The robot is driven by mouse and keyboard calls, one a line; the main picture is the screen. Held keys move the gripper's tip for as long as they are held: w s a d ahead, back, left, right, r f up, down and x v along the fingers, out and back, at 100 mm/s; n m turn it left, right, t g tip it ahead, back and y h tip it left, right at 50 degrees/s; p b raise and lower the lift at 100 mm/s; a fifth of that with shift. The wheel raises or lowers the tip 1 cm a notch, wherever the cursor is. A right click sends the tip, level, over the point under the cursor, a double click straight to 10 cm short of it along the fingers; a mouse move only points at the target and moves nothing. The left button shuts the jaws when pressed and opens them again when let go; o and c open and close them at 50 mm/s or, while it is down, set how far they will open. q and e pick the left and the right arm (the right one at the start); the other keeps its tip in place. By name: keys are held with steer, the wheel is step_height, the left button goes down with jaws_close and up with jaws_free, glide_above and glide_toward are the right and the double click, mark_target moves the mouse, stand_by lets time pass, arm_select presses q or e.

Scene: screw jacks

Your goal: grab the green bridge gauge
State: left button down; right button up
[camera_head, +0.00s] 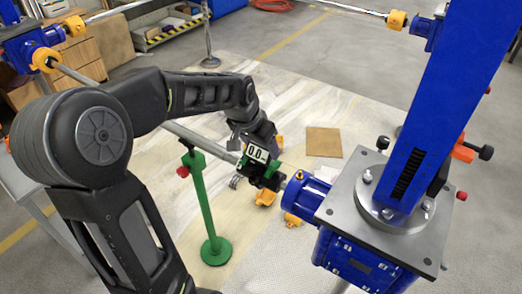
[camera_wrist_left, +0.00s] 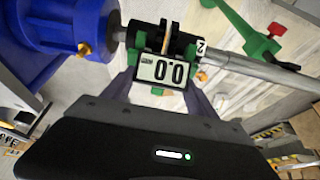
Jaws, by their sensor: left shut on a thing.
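The green bridge gauge (camera_head: 258,153) sits at the joint between the grey shaft (camera_head: 206,141) and the blue gearbox's shaft stub. The fingertips are partly hidden by the gauge and the wrist. My right gripper is not in view.
A blue screw jack (camera_head: 375,215) with a grey top plate stands close on the right. A green stand (camera_head: 208,215) with a red knob is under the shaft. Orange coupling parts (camera_head: 264,197) and a brown square (camera_head: 323,142) lie on the pale floor mat.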

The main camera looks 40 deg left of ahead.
arm_select(q)
step_height(320, 180, up, 9)
steer(key=shift+r+b, duration=0.15)
steer(key=shift+b, duration=0.15)
stand_by(0.5)
